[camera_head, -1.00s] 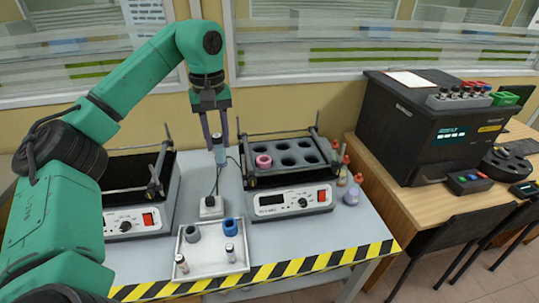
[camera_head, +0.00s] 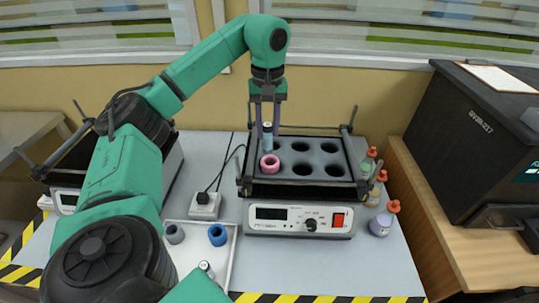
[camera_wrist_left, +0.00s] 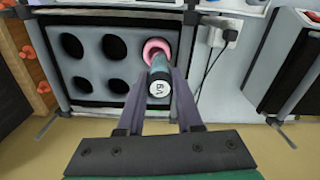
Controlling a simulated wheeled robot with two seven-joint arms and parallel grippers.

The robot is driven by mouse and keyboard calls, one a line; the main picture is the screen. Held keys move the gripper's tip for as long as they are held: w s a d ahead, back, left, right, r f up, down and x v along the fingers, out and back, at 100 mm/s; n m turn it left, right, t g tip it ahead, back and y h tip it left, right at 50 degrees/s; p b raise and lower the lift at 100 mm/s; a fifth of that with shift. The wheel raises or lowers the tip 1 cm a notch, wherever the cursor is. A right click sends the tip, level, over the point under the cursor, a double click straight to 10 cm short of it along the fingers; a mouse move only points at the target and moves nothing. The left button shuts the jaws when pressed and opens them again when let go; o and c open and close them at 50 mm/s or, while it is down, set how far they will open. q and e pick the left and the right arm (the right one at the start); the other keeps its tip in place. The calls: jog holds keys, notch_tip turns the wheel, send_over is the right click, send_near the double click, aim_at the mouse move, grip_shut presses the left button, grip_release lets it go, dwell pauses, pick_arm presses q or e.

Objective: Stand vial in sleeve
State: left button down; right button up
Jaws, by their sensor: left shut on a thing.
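My left gripper (camera_head: 264,117) is shut on a vial (camera_head: 267,137) with a dark teal body and a pale cap. It holds the vial upright over the front left part of a shaker rack. A pink sleeve (camera_head: 269,164) sits in a front left hole of that rack. In the left wrist view the vial's white cap (camera_wrist_left: 158,88) faces the camera between the fingers, and the pink sleeve (camera_wrist_left: 155,45) shows just beyond it. My right gripper is not in view.
The shaker rack (camera_head: 345,184) has several empty holes. A white tray (camera_head: 232,235) in front holds a grey sleeve (camera_head: 174,234), a blue sleeve (camera_head: 217,235) and a vial (camera_head: 206,269). A power socket (camera_head: 204,205) stands left of the rack.

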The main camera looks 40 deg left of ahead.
aim_at(270, 150)
pick_arm(q)
jog(key=f, duration=0.2)
jog(key=w+f, duration=0.1)
jog(key=f, duration=0.2)
jog(key=shift+w+f+p, duration=0.1)
jog(key=shift+f+p, duration=0.15)
jog(key=shift+p, duration=0.15)
jog(key=shift+s+f, duration=0.25)
jog(key=shift+f, duration=0.95)
jog(key=shift+w+f, duration=0.15)
jog(key=shift+f, duration=0.1)
jog(key=c, duration=0.6)
grip_release()
jog(key=shift+o, duration=0.2)
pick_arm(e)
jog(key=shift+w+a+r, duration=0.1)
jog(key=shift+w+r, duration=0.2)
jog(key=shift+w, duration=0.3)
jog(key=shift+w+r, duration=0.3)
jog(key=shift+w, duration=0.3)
pick_arm(q)
jog(key=shift+r, duration=0.15)
notch_tip(270, 150, up, 12)
jog(key=shift+d, duration=0.1)
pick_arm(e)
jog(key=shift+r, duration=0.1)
